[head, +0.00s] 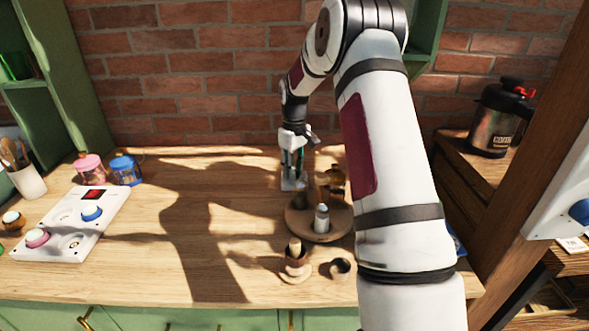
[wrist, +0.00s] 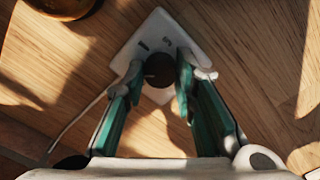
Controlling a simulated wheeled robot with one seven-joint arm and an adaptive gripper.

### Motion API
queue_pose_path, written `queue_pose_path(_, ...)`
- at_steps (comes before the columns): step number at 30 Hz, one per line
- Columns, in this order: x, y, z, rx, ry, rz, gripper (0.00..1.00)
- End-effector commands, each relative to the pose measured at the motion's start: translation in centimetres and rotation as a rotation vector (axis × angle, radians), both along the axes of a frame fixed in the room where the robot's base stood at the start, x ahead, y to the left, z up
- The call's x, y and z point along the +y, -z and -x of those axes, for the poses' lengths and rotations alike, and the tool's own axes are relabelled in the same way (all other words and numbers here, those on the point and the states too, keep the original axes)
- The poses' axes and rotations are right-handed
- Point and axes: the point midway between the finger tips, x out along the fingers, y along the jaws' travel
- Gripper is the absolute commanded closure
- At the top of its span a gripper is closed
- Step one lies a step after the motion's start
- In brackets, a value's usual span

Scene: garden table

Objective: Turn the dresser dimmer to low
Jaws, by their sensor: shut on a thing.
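The dresser dimmer is a white diamond-turned plate (wrist: 160,27) with a round dark knob (wrist: 160,70) in the wrist view. Two small dark marks show on the plate beyond the knob; I cannot read them clearly. A thin pale cord runs from the plate toward the lower left. My gripper (wrist: 159,76) is shut on the knob, one teal finger on each side. In the head view my gripper (head: 292,166) points down at the back of the wooden top, over a small pale part of the plate (head: 288,185); the knob is hidden there.
A white panel with knobs (head: 68,238) and two jars (head: 125,170) are left. The middle left is clear.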

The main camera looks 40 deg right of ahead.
Motion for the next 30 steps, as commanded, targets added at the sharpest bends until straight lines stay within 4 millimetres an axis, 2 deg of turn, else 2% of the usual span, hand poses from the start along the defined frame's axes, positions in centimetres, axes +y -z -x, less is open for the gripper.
queue_pose_path(3, 0.1, -0.1, -0.1, -0.003, -0.001, -0.001, 1.00)
queue_pose_path(4, 0.1, -0.1, -0.1, -0.003, -0.001, -0.001, 0.73)
queue_pose_path(6, 0.1, -0.1, -0.1, -0.003, 0.000, -0.001, 0.57)
queue_pose_path(7, 0.1, -0.1, -0.1, -0.003, 0.000, -0.001, 0.54)
queue_pose_path(16, 0.0, -0.1, 0.0, -0.001, 0.001, 0.000, 0.54)
queue_pose_path(20, 0.0, -1.1, -0.1, -0.003, 0.001, 0.000, 0.54)
queue_pose_path(30, 0.0, -7.6, -0.1, -0.004, 0.001, 0.001, 0.54)
